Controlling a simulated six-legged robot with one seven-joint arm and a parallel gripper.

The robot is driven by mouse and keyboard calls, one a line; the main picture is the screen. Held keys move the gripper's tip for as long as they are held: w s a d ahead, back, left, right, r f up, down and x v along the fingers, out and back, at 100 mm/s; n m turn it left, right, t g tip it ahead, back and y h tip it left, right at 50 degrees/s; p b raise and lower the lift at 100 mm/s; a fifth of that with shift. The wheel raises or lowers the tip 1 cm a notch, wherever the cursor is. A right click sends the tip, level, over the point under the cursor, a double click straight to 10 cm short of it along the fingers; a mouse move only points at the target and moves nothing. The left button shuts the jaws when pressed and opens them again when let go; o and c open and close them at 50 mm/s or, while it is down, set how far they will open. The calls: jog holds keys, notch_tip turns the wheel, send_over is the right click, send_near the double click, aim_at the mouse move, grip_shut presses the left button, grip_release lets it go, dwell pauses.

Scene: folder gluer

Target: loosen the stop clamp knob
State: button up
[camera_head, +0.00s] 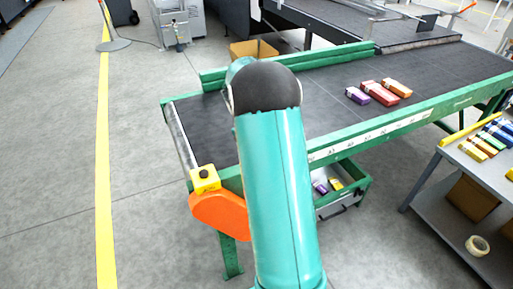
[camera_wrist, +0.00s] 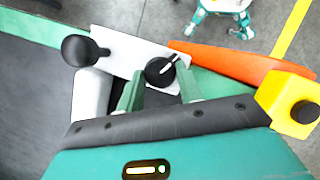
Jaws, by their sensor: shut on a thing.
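In the wrist view a round black knob (camera_wrist: 159,71) with a white pointer line sits on a pale plate (camera_wrist: 120,62) at the green rail. My gripper (camera_wrist: 160,82) has one green finger on each side of this knob and is shut on it. The white line points up and to the right. A black ball handle (camera_wrist: 82,50) stands on the same plate to the left, apart from the fingers. In the head view my own arm hides the gripper, the knob and the plate.
An orange guard (camera_wrist: 225,62) and a yellow box with a black button (camera_wrist: 290,100) lie right of the knob. The dark belt (camera_head: 325,95) carries several small cartons (camera_head: 378,91). A side table (camera_head: 480,165) with cartons stands at right.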

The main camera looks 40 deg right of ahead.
jog(key=o, duration=1)
jog(key=v, duration=1.3)
jog(key=shift+w+r, duration=0.2)
jog(key=shift+r, duration=0.15)
jog(key=shift+a, duration=0.1)
